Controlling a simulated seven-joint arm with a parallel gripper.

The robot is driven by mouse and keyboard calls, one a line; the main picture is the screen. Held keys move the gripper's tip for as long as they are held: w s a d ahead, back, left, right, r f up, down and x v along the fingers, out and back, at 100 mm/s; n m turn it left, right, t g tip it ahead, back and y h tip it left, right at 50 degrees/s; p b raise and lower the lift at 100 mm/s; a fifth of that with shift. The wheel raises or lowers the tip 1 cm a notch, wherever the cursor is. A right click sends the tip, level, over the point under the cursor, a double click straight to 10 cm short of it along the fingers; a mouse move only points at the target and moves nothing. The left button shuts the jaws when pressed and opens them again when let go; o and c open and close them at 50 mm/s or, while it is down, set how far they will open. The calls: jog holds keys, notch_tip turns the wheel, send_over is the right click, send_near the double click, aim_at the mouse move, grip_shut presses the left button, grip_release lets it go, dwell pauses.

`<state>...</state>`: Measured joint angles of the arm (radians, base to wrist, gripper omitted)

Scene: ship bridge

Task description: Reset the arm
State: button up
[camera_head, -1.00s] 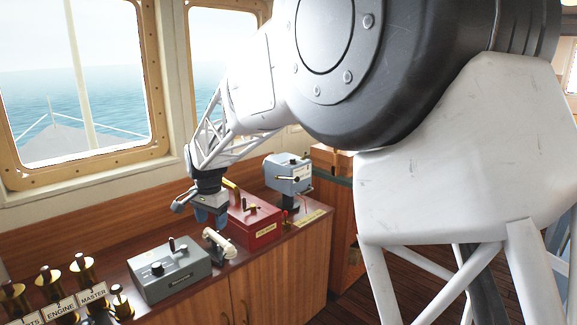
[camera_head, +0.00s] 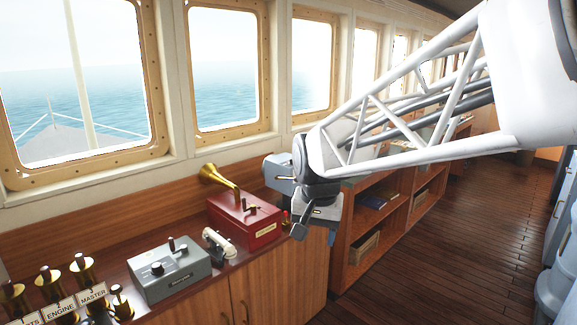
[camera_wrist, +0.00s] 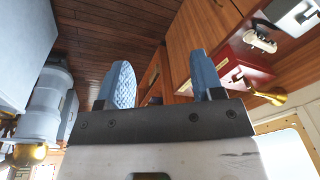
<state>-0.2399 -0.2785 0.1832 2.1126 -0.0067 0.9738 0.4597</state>
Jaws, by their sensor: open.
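My gripper (camera_head: 304,226) hangs in the air at the end of the white lattice arm, in front of the right end of the wooden console in the head view. In the wrist view its two blue fingers (camera_wrist: 161,84) stand wide apart with nothing between them. The gripper is open and empty. In the head view my wrist hides part of the grey box at the console's right end.
The console carries a red box with a brass horn (camera_head: 245,218), a white handset (camera_head: 219,243), a grey lever box (camera_head: 170,268) and several brass levers (camera_head: 82,268). Wooden shelves (camera_head: 372,225) stand behind my gripper. The plank floor (camera_head: 440,250) at right is clear.

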jog(key=s+d+f, duration=0.1)
jog(key=s+d, duration=0.3)
jog(key=s, duration=0.3)
jog(key=s+d+f+n, duration=0.1)
jog(key=s+d, duration=0.3)
jog(key=s, duration=0.4)
jog(key=s+d+f+n, duration=0.1)
jog(key=s+d+f, duration=0.2)
jog(key=s+d, duration=0.2)
jog(key=shift+s+t+h, duration=0.3)
jog(key=shift+s+t, duration=0.1)
jog(key=shift+s, duration=0.8)
